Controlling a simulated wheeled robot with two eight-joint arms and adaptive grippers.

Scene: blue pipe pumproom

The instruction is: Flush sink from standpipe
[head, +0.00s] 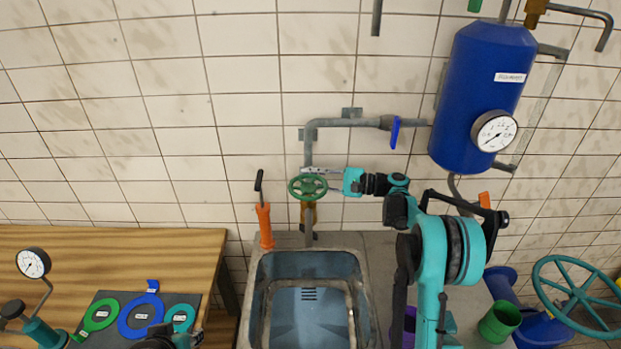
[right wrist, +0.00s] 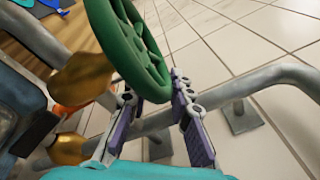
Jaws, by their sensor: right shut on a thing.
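A green handwheel (head: 308,187) sits on a brass valve (head: 308,215) on the grey standpipe (head: 309,145), above the back edge of the metal sink (head: 250,300). My right gripper (head: 325,182) reaches it from the right. In the right wrist view the two fingers (right wrist: 152,112) stand on either side of the green wheel's rim (right wrist: 125,45), shut on it. The brass valve body (right wrist: 85,75) shows left of the fingers. A dark and teal part at the bottom left (head: 165,338) looks like my left gripper, over the bench; its fingers are unclear.
A blue-lever valve (head: 395,132) is on the pipe leading to a blue tank (head: 482,95) with a gauge. An orange-handled tool (head: 264,225) stands left of the sink. The wooden bench (head: 110,250) holds coloured tags. A large teal wheel (head: 575,290) is at right.

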